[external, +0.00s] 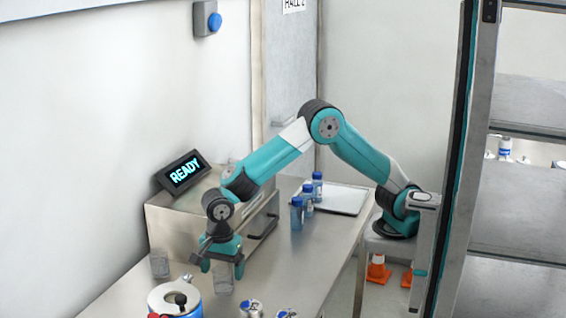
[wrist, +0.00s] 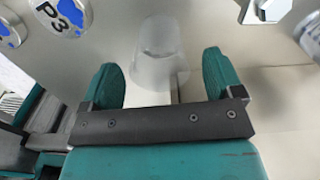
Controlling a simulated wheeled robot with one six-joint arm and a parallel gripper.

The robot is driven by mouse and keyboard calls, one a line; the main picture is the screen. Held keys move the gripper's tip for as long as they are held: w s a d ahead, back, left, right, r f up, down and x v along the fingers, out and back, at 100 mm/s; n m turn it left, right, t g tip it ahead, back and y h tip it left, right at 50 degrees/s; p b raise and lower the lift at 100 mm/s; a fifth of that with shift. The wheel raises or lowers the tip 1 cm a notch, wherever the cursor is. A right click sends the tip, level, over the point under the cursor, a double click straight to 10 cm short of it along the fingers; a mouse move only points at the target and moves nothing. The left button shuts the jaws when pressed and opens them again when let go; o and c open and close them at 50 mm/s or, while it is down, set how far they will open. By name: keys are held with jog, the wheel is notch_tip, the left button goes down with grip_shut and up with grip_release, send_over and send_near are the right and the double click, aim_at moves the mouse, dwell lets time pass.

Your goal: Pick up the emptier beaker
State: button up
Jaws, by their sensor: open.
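Two clear beakers stand on the metal bench in the external view. One beaker (external: 160,266) is beside the front of the steel housing, to the left of my gripper (external: 221,267). The other beaker (external: 223,283) is directly below my gripper. In the wrist view, a translucent beaker (wrist: 160,50) stands just ahead of and between the two teal fingers of my gripper (wrist: 161,68), with a gap on each side. My gripper is open and holds nothing. The fill level of either beaker cannot be told from these frames.
A blue and white container (external: 175,301) and small labelled canisters (external: 250,309) stand at the bench front. Blue-capped bottles (external: 297,213) and a white tray (external: 338,199) are farther back. The steel housing (external: 180,228) with a READY display (external: 184,173) stands against the wall.

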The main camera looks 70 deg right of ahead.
aim_at(223, 281)
notch_tip(223, 281, down, 4)
jog(key=shift+f+p, duration=0.15)
jog(key=shift+p, duration=0.2)
jog(key=c, duration=1)
jog(key=shift+c, duration=0.2)
jog(key=shift+r, duration=0.2)
